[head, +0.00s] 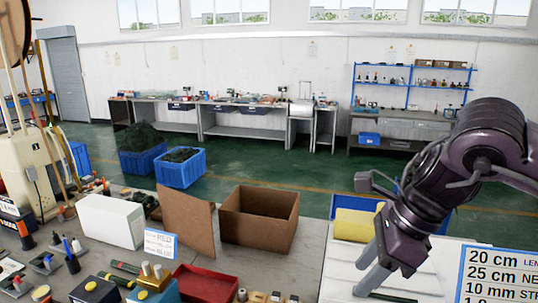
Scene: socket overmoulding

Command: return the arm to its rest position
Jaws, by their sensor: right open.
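My right arm comes in from the right edge, dark and jointed, bent over the right part of the workbench (325,280). Its gripper (364,278) points down and to the left, with two grey fingers apart and nothing seen between them. The fingers are low over the bench's right part; I cannot tell whether they touch anything. My left arm and gripper are not in view.
An open cardboard box (258,218), a brown board (186,222), a white box (110,221) and a red tray (204,284) stand on the bench. A yellow roll (354,225) lies beside my arm. A size sign (499,277) stands at lower right. Tools crowd the left.

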